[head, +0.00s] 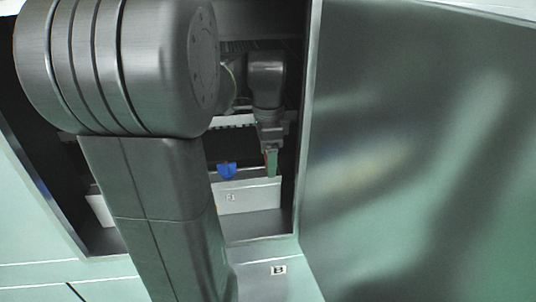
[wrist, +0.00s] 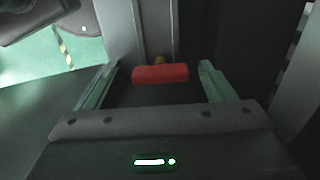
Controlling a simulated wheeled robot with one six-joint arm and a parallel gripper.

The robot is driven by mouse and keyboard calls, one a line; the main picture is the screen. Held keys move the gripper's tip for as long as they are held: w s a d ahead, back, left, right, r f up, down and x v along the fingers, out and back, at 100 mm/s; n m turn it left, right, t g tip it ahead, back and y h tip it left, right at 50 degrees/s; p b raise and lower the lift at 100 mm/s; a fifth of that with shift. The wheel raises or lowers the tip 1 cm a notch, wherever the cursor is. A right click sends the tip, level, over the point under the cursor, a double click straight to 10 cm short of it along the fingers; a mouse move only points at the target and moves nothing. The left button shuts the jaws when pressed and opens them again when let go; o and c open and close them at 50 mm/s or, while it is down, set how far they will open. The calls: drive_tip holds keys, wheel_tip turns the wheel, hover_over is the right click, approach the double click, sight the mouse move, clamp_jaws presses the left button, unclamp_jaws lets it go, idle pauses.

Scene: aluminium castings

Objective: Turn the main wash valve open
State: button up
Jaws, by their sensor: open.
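A red bar-shaped valve handle (wrist: 160,73) with a brass-coloured piece behind it lies across the middle of the wrist view. My gripper (wrist: 160,68) is open, with one green finger on each side of the handle and a gap visible at both sides. The handle lies roughly level with the fingertips; I cannot tell how deep it is between them. In the head view my gripper (head: 270,162) points down inside an open cabinet, and only a sliver of red shows beside its finger. My own arm hides much of the cabinet. No label naming the valve is readable.
A blue handle (head: 227,170) stands to the left of my gripper. A pale labelled panel (head: 250,196) is below. The open cabinet door (head: 420,150) fills the right side. The cabinet's metal frame (head: 307,120) edges the opening close to my arm.

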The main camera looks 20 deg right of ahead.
drive_tip(key=c, duration=1)
drive_tip(key=shift+r+n+p, duration=0.1)
drive_tip(key=shift+n+p, duration=0.2)
drive_tip(key=n+p, duration=0.2)
drive_tip(key=shift+n, duration=0.4)
drive_tip(key=n+p, duration=0.3)
drive_tip(key=n, duration=0.2)
drive_tip(key=n+p, duration=0.1)
drive_tip(key=n, duration=0.4)
drive_tip(key=shift+p, duration=0.35)
drive_tip(key=shift+n+p, duration=0.6)
drive_tip(key=shift+n, duration=1.6)
